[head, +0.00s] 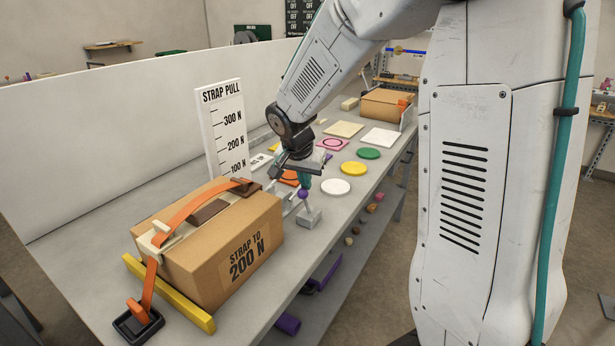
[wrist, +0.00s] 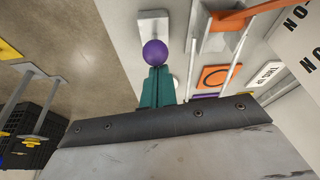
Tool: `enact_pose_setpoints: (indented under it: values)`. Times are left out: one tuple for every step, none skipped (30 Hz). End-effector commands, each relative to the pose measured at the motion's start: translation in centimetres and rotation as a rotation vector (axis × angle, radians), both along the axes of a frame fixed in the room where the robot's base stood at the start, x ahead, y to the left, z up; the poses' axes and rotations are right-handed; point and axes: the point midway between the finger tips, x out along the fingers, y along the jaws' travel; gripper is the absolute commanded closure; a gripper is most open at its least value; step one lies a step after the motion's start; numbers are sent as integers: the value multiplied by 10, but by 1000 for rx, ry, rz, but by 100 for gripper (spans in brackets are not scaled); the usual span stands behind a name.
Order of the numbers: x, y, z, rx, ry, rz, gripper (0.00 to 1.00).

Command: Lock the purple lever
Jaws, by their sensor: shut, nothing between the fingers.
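The purple lever shows as a round purple knob (head: 302,195) above a small pale grey base (head: 309,216) near the front edge of the bench. In the wrist view the purple knob (wrist: 155,52) sits just beyond my fingertips. My gripper (head: 303,184) points down right above the knob, with its teal fingers shut and empty. In the wrist view my gripper (wrist: 158,70) shows its fingertips at the knob's near edge, touching it or very close; I cannot tell which. The lever's rod is mostly hidden behind the knob and fingers.
A strapped cardboard box (head: 230,245) stands left of the lever on the bench (head: 90,270). A strap pull scale board (head: 224,130) rises behind it. Coloured discs, such as a white one (head: 335,187), lie to the right. A second box (head: 385,107) stands farther back.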

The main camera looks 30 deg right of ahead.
Motion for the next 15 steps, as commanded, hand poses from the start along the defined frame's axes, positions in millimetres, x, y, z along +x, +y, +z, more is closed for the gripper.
enact_pose_setpoints:
  values:
    - [-2, 4, -1, 0, 1, 2, 100]
    - [-3, 6, -1, 0, 0, 1, 100]
    - [-4, 8, -1, 0, 0, 1, 100]
    - [-4, 10, -2, 0, 0, 1, 100]
    - [-5, 11, -2, 0, 0, 2, 100]
    - [-6, 14, -3, 0, 0, 3, 100]
    - [-7, 15, -3, 1, 1, 3, 100]
    - [-7, 16, -4, 1, 1, 3, 100]
    - [-8, 19, -4, 2, 1, 3, 100]
    - [-8, 20, -5, 1, 2, 4, 100]
    - [-9, 21, -5, 2, 3, 4, 100]
    - [-9, 23, -6, 2, 4, 6, 100]
    - [-10, 25, -7, 3, 5, 7, 100]
    - [-10, 26, -7, 3, 6, 8, 100]
    - [-11, 27, -8, 4, 7, 8, 100]
